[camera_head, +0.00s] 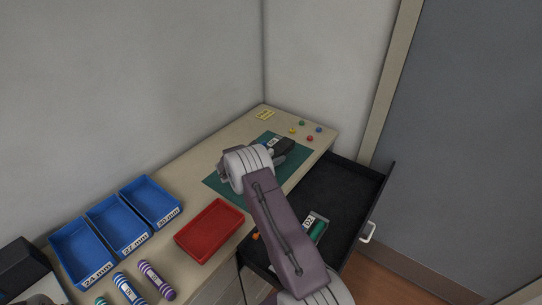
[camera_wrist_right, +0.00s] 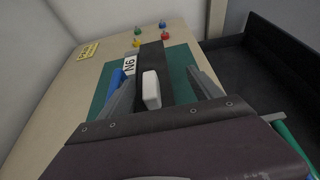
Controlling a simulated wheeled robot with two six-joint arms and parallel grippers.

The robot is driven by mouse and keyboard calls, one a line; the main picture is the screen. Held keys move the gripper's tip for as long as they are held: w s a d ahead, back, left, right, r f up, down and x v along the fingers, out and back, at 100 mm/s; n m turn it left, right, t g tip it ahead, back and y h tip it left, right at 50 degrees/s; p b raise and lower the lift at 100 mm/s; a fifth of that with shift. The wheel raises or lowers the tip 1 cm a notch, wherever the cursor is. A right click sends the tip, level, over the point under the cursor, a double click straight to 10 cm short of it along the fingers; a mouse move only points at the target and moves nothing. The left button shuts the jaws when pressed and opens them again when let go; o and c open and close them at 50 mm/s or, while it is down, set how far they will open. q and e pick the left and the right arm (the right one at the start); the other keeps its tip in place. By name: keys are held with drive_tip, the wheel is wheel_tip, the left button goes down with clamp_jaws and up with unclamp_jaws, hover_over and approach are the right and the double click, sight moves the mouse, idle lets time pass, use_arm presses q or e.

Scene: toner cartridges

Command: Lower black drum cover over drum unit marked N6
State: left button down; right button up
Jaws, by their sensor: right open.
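The drum unit marked N6 lies on the green mat (camera_head: 222,184), its white N6 label (camera_wrist_right: 130,65) readable in the right wrist view. A blue cylinder (camera_wrist_right: 117,79) shows just left of that label. The black drum cover (camera_wrist_right: 153,55) is a dark body right beside the label, with a white block (camera_wrist_right: 151,90) standing in front. In the head view the cover (camera_head: 284,146) is partly behind my wrist. My right gripper (camera_wrist_right: 160,78) is open, its grey fingers on either side of the white block. I cannot tell how far the cover encloses the drum. My left gripper is not in view.
An open black drawer (camera_head: 340,190) at right holds a unit labelled D2 (camera_head: 309,220) with a green cylinder. A red tray (camera_head: 208,230), several labelled blue trays (camera_head: 120,222) and striped tubes (camera_head: 156,279) occupy the front desk. Coloured pegs (camera_head: 310,138) stand at the far corner.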

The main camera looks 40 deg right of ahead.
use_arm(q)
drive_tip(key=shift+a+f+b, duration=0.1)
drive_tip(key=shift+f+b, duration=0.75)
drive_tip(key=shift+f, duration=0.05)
use_arm(e)
drive_tip(key=v, duration=0.8)
drive_tip(key=shift+a, duration=0.2)
drive_tip(key=shift+s+a+r, duration=0.15)
drive_tip(key=shift+a, duration=0.1)
